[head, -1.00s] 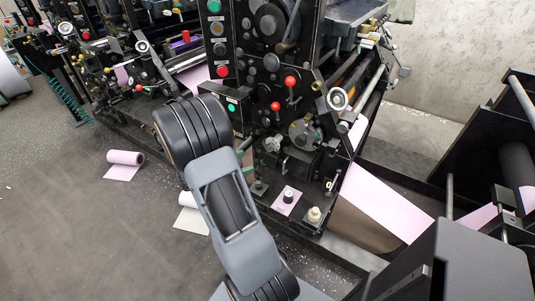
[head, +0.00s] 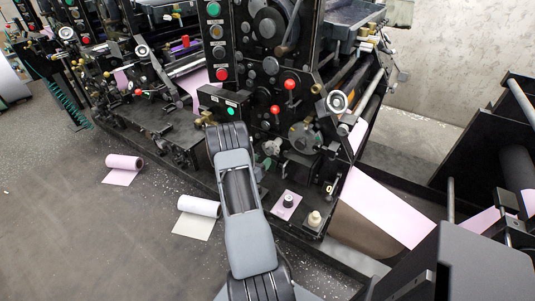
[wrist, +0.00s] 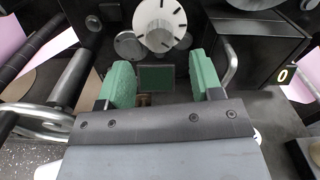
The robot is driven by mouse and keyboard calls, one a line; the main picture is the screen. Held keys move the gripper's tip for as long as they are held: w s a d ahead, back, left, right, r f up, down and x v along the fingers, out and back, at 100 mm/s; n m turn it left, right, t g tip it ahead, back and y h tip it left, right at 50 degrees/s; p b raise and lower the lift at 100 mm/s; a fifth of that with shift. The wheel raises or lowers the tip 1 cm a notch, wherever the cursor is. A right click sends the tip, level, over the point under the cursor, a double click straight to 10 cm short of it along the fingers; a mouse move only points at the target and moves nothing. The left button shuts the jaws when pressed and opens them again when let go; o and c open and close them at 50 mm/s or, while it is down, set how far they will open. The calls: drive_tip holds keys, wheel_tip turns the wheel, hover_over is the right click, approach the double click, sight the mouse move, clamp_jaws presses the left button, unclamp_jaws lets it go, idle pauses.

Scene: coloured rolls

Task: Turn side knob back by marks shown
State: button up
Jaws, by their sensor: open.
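A white round knob (wrist: 159,24) with black marks around its face shows at the top middle of the wrist view, partly cut by the frame edge. My gripper (wrist: 154,72) is open, with green fingers apart and nothing held between them. The knob lies beyond the fingertips, a little above the gap, and appears untouched. A dark green rectangular panel (wrist: 155,78) shows between the fingers. In the head view my arm covers the gripper's work area, and I cannot pick out this knob there.
A black press (head: 270,70) with red-topped levers and buttons stands ahead. A pink roll (head: 124,162) and a white roll (head: 199,206) lie on the floor at left. In the wrist view a metal handle (wrist: 230,68) and black box (wrist: 262,45) sit close right of the fingers.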

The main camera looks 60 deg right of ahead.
sight(268, 153)
drive_tip(key=shift+d, duration=2.9)
drive_tip(key=c, duration=0.9)
